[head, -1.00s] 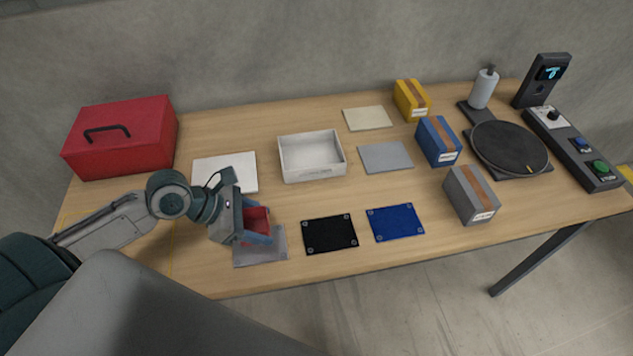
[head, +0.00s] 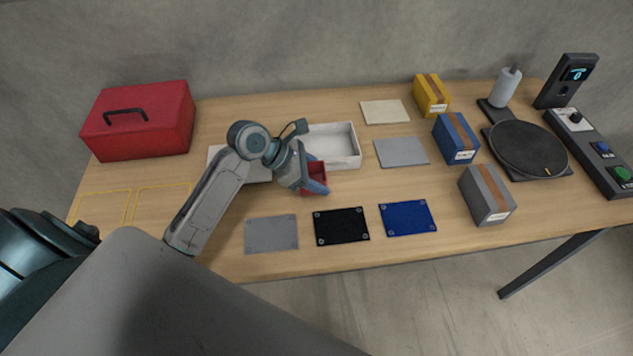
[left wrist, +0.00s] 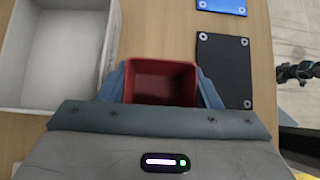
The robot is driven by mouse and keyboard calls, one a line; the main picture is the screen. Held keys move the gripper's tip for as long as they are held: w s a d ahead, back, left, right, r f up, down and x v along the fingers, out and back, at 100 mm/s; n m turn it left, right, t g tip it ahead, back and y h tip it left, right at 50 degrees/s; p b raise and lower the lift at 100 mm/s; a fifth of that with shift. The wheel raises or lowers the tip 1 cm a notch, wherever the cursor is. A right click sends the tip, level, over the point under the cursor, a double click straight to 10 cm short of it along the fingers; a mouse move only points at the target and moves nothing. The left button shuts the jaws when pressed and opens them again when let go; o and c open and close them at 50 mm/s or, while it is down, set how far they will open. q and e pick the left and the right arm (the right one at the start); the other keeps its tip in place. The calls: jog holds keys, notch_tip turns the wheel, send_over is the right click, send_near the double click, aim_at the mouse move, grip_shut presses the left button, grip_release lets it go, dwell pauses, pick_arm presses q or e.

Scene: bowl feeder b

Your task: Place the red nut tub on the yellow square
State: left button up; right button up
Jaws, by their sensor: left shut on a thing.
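My left gripper (head: 318,177) is shut on the red nut tub (head: 313,180), held above the table in front of the white open bin. In the left wrist view the tub (left wrist: 160,82) sits upright between the two fingers, and its inside looks empty. Two yellow outlined squares (head: 104,193) (head: 162,186) are marked side by side on the table's left front; my left forearm hides part of the right one. A dark teal part, perhaps of my right arm, shows at the right edge of the left wrist view.
The white bin (head: 354,145) stands just behind the tub. Grey (head: 271,233), black (head: 341,225) and blue (head: 407,217) mats lie along the front. A red toolbox (head: 138,125) is back left. Boxes, including a grey one (head: 487,195), and a turntable (head: 529,149) fill the right.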

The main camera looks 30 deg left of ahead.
pick_arm(q)
jog(key=shift+f, duration=1.55)
jog(key=o, duration=1.1)
jog(key=shift+f, duration=0.1)
jog(key=shift+c, duration=0.2)
